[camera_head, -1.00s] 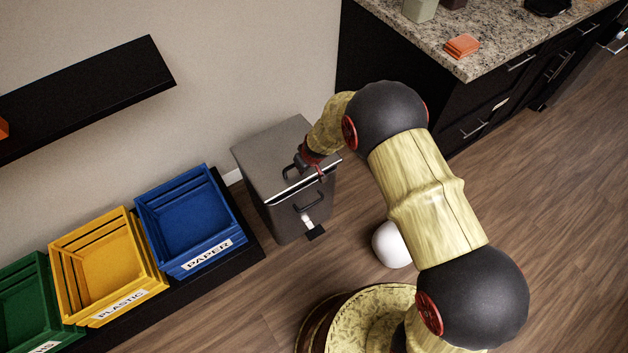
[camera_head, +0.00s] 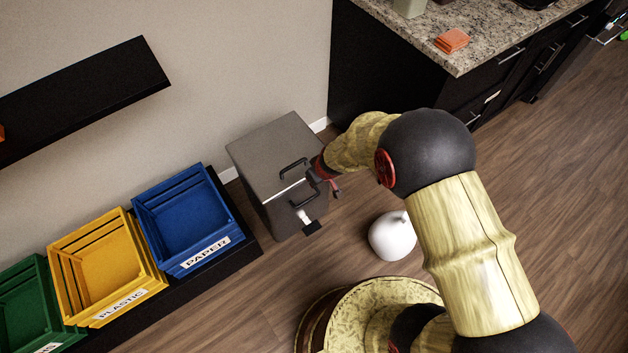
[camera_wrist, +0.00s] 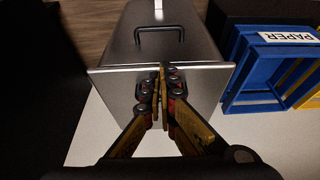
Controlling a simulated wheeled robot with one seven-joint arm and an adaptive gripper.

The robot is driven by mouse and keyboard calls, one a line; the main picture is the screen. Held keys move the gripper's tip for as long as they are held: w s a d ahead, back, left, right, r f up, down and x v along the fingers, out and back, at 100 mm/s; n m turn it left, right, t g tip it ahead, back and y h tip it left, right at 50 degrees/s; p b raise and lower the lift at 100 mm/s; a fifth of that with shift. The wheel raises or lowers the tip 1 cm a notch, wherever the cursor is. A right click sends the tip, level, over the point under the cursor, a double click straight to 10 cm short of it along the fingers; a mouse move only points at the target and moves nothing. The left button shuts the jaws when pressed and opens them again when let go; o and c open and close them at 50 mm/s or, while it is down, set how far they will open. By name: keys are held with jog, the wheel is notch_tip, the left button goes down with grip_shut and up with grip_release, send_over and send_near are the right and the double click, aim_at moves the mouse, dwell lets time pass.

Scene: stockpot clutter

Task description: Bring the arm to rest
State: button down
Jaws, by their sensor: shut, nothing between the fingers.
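My gripper (camera_head: 327,182) is at the right side of the grey lidded bin in the head view, with my arm bent above the floor. In the wrist view my gripper (camera_wrist: 161,92) has its fingertips together with nothing between them. The bin (camera_head: 276,150) stands against the wall with its lid down; it also shows ahead of the fingers in the wrist view (camera_wrist: 190,42). I cannot tell from these views whether the fingers touch the bin.
Blue (camera_head: 184,222), yellow (camera_head: 107,268) and green (camera_head: 32,305) crates stand left of the bin. A white rounded object (camera_head: 392,237) is on the floor near my base. A granite counter (camera_head: 480,40) with an orange item (camera_head: 452,40) is upper right. Floor at right is clear.

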jog(key=shift+s+d, duration=0.15)
jog(key=shift+s, duration=0.1)
jog(key=s+r+m+g, duration=0.3)
jog(key=s+r, duration=0.1)
jog(key=s, duration=0.6)
jog(key=s+d+r+m+t+p, duration=0.1)
jog(key=s+d+r, duration=0.3)
jog(key=r, duration=0.9)
jog(key=s+d+r+m+t+h+p, duration=0.1)
jog(key=s+d+r, duration=0.3)
jog(key=d+r, duration=0.4)
jog(key=s+d+r+m+t+h+p, duration=0.1)
jog(key=s+d+r+t, duration=0.2)
jog(key=r, duration=1.7)
jog(key=s+d, duration=0.1)
jog(key=d, duration=0.2)
jog(key=shift+s+m+p, duration=0.35)
jog(key=shift+m+p, duration=0.05)
jog(key=shift+r, duration=0.1)
